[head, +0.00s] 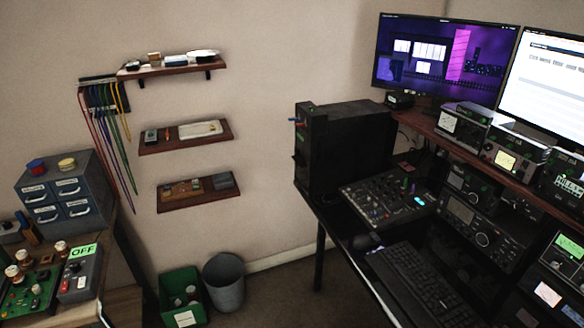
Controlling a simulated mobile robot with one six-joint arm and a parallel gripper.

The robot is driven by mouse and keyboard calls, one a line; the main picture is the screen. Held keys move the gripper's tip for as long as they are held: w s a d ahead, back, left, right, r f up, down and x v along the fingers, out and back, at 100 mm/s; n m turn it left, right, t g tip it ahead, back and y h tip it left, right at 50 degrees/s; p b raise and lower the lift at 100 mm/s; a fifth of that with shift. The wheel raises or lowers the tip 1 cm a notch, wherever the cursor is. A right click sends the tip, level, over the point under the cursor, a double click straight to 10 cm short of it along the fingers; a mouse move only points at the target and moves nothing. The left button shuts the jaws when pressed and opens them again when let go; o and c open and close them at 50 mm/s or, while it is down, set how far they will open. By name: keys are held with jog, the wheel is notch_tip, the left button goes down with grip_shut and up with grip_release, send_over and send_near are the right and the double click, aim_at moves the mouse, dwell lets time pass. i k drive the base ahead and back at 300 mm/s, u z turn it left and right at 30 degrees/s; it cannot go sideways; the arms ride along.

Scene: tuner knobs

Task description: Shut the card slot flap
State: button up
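I cannot make out the card slot flap in the head view, nor whether it is open or shut. A black computer tower (350,152) stands at the back left of the desk on the right. Small green, blue and red parts show along its narrow left face, too small to tell apart. A dark control panel with knobs (388,200) lies in front of it. Several radio sets, one of them a black unit (470,225), stand to the right. My gripper is not in view.
A keyboard (412,275) lies on the black desk. Two monitors (440,58) stand above a wooden shelf. On the left are a workbench, a grey drawer cabinet (62,190) and wall shelves (185,137). A green bin (182,298) and a grey bucket (224,282) stand on the floor.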

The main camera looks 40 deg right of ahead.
aim_at(299, 162)
jog(key=z, duration=0.05)
jog(key=i, duration=1)
jog(key=u, duration=0.05)
